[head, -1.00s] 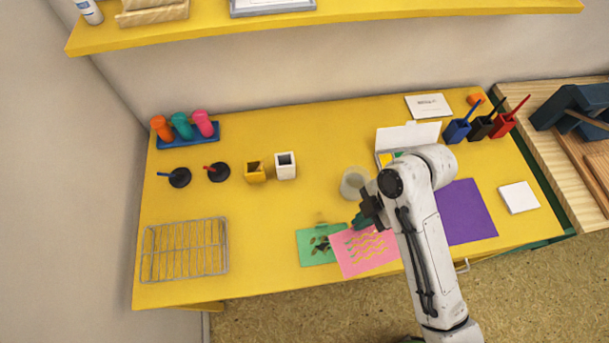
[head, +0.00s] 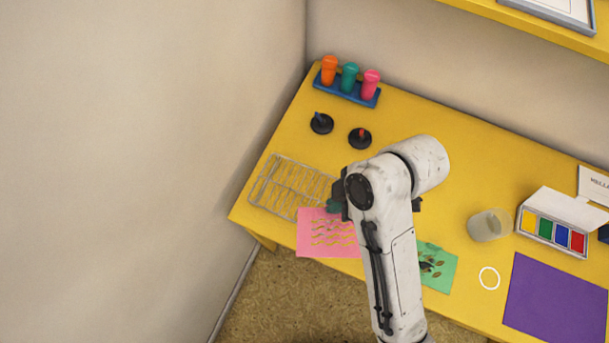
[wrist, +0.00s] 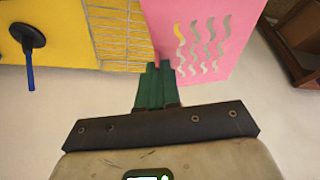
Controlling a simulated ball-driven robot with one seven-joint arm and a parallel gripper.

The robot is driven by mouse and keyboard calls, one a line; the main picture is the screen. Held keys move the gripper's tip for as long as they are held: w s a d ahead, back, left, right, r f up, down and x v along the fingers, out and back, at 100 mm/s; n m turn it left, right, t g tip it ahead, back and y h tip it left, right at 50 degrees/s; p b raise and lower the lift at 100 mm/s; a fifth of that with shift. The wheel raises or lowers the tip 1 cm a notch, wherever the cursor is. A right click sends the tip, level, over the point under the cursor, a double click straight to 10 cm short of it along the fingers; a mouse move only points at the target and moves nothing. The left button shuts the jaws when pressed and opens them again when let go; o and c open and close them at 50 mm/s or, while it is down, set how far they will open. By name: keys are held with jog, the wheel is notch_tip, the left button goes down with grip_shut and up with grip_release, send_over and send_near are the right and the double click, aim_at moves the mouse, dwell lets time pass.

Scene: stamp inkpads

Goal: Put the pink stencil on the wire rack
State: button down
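The pink stencil (head: 306,243), a flat sheet with wavy slots, is held at one edge by my gripper (head: 336,207). In the wrist view the green fingers (wrist: 158,83) are closed on the corner area of the stencil (wrist: 222,75). The wire rack (head: 284,184) lies at the table's left front. It also shows in the wrist view (wrist: 117,27). In the head view the stencil overlaps the rack's front right corner and reaches past the table's front edge. It appears to be above the table; its exact height cannot be told.
A green stencil (head: 440,270) lies right of my arm. Two dark round stamps or pads with handles (head: 321,124) (head: 360,138) sit behind the rack. A blue holder with bottles (head: 347,89) stands at the back. A jar (head: 489,225) and purple sheet (head: 556,305) are to the right.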

jog(key=w+a+f+b, duration=0.1)
jog(key=w+f, duration=0.1)
jog(key=w, duration=0.1)
jog(key=w+a+f+b, duration=0.2)
jog(key=w+f, duration=0.1)
jog(key=w, duration=0.1)
jog(key=w+a+f+b, duration=0.1)
jog(key=w+f+b, duration=0.1)
jog(key=w+f, duration=0.1)
jog(key=shift+w+a+f, duration=0.15)
jog(key=shift+a+f, duration=0.05)
jog(key=shift+a, duration=0.2)
jog(key=shift+w+a+f, duration=0.15)
jog(key=shift+w+f, duration=0.2)
jog(key=shift+f, duration=1.65)
jog(key=c, duration=1.4)
grip_release()
jog(key=shift+f, duration=0.1)
jog(key=shift+o, duration=0.2)
